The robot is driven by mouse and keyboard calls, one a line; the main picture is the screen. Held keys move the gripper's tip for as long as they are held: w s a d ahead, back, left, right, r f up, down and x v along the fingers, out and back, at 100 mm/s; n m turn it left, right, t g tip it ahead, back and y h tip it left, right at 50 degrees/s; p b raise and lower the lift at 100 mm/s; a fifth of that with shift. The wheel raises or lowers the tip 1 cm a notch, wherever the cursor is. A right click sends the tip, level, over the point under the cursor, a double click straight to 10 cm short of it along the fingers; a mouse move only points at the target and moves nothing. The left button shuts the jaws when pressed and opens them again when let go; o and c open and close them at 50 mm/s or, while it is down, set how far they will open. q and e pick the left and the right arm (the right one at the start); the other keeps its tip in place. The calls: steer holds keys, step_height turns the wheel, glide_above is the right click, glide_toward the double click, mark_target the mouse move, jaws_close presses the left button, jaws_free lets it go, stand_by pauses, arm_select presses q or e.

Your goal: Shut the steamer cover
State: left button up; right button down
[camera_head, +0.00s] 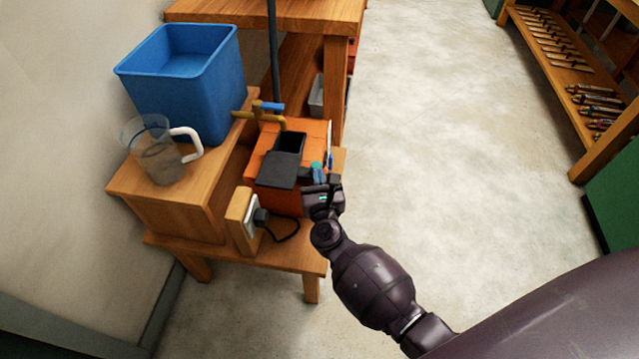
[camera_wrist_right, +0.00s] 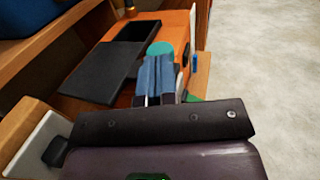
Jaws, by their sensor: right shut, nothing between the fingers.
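The steamer is an orange box (camera_head: 315,132) on the low wooden bench; it also shows in the right wrist view (camera_wrist_right: 178,24). Its dark opening (camera_head: 291,143) is uncovered in the top. The flat black cover (camera_head: 277,170) lies on the near side of the opening, clear of most of it; it also shows in the right wrist view (camera_wrist_right: 100,72). My right gripper (camera_head: 318,172) is shut and empty, just right of the cover. In the right wrist view its blue fingers (camera_wrist_right: 158,75) point at a teal round part beside the cover. Any contact is unclear. My left gripper is out of view.
A blue bin (camera_head: 190,95) and a clear jug (camera_head: 160,155) stand on the raised shelf at left. A brass tap (camera_head: 262,114) is behind the steamer. A socket box with a plug and black cable (camera_head: 245,220) is in front. Floor at right is clear.

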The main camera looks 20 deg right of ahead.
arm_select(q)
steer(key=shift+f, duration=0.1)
arm_select(e)
steer(key=shift+w+d, duration=0.1)
steer(key=w, duration=0.1)
steer(key=w+d+b, duration=0.1)
steer(key=w+d, duration=0.1)
steer(key=shift+w+d+f, duration=0.15)
steer(key=shift+w+f, duration=0.1)
steer(key=shift+f, duration=0.05)
arm_select(q)
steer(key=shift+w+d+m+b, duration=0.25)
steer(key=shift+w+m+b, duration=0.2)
steer(key=shift+b, duration=0.45)
arm_select(e)
steer(key=w+d+r, duration=0.1)
steer(key=w+d, duration=0.3)
steer(key=w, duration=0.1)
steer(key=shift+w, duration=0.3)
